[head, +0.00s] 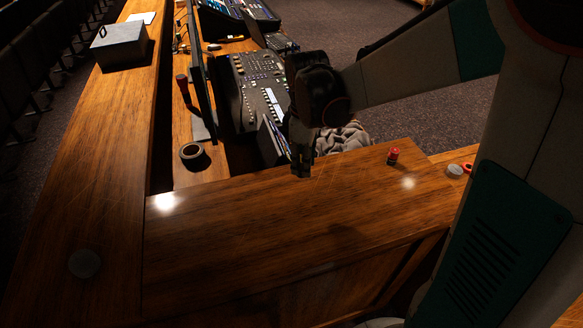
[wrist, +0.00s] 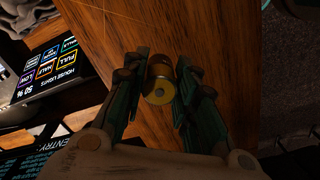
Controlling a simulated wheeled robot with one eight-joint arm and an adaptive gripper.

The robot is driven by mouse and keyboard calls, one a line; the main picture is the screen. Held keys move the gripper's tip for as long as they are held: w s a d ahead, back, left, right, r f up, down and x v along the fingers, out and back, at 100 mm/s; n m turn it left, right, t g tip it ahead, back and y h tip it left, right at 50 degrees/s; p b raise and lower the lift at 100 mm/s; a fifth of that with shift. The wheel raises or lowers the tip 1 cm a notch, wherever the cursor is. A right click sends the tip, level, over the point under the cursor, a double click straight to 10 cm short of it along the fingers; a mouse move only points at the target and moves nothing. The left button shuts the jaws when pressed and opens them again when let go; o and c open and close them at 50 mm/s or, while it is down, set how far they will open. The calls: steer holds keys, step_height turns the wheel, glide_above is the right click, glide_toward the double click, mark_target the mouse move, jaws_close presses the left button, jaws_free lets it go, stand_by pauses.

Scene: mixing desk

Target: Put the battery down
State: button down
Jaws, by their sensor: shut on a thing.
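The battery (wrist: 158,84) is between my gripper's two fingers (wrist: 160,92) in the wrist view. It has a coppery body and a round yellow end facing the camera. My gripper is shut on it. In the head view my gripper (head: 301,168) points down at the far edge of the wooden desk top (head: 270,220). The battery cannot be made out there, hidden by the dark fingers. In the wrist view the wooden desk top (wrist: 120,20) lies beyond the battery. I cannot tell whether the battery touches the wood.
A small red object (head: 392,156) stands on the desk to the right, with a grey disc (head: 454,170) and red ring (head: 468,168) farther right. Behind are a mixing console (head: 255,85), a crumpled cloth (head: 342,138) and a tape roll (head: 192,152). The desk's middle is clear.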

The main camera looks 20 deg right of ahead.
step_height(320, 180, down, 12)
steer(key=shift+r+b, duration=0.1)
steer(key=shift+b, duration=1.05)
steer(key=shift+f, duration=0.2)
steer(key=c, duration=1.3)
jaws_free()
steer(key=shift+r, duration=0.1)
